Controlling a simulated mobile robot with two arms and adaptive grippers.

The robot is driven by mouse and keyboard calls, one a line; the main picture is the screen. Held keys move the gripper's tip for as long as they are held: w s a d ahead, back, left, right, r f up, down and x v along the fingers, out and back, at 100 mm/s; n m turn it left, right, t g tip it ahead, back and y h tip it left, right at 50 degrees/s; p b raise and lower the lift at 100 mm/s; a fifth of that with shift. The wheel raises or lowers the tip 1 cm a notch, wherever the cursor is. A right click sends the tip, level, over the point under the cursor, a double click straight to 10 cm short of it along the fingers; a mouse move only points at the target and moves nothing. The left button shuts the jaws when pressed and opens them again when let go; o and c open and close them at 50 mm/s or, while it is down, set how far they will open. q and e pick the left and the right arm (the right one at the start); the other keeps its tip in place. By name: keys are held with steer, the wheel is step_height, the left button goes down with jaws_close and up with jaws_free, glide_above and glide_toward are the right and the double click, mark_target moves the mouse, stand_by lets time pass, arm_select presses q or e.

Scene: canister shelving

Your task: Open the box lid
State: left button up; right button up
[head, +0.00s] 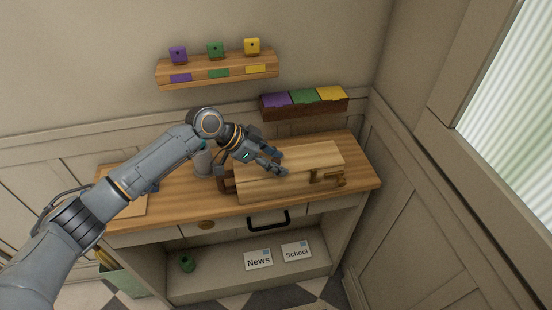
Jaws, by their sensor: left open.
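A light wooden box (270,187) sits on the right part of the wooden table. Its lid (310,158) looks shut. I cannot tell whether the fingers touch the lid. My left arm comes in from the left and hides part of the table. My right gripper is not in view.
A grey cylinder (203,162) stands left of the box, close to my arm. A wall shelf (218,70) bears purple, green and yellow canisters. A dark rack (304,106) with three coloured sections is behind the box.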

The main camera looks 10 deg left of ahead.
arm_select(q)
steer(key=shift+c, duration=0.9)
jaws_close()
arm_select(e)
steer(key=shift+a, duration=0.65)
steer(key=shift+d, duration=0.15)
arm_select(q)
steer(key=shift+r, duration=0.1)
